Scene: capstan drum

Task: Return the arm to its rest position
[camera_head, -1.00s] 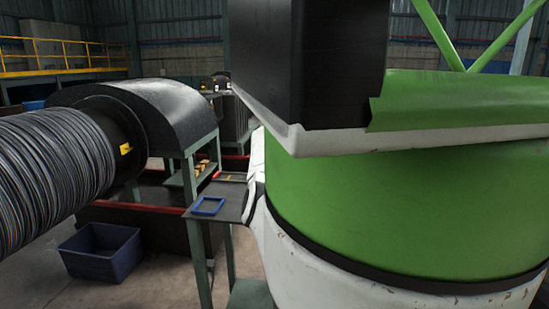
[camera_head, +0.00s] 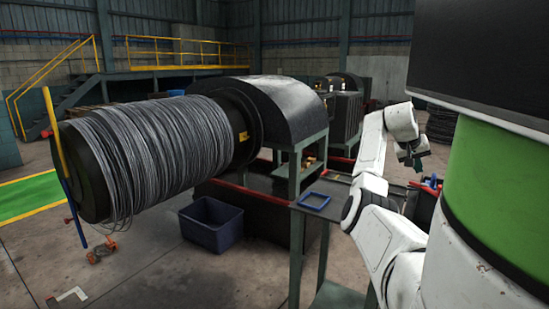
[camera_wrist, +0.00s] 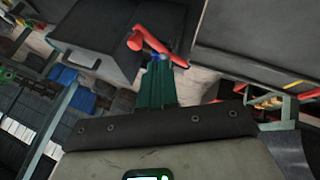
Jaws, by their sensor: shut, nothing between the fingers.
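My white arm stands raised and bent at the right of the head view, beside a dark workbench. My gripper (camera_head: 415,160) hangs at its far end, small and pointing down. The wrist view shows the green fingers of my gripper (camera_wrist: 156,66) closed together with nothing between them. A red handle-like thing (camera_wrist: 174,57) shows just beyond the fingertips in the wrist view; I cannot tell whether they touch. Red and blue parts (camera_head: 431,183) also show just below the gripper in the head view.
A dark drum wound with grey wire (camera_head: 160,150) juts out at the left. A blue bin (camera_head: 211,224) stands on the floor. A blue frame (camera_head: 314,201) lies on the dark workbench (camera_head: 330,187). Open floor lies at front left.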

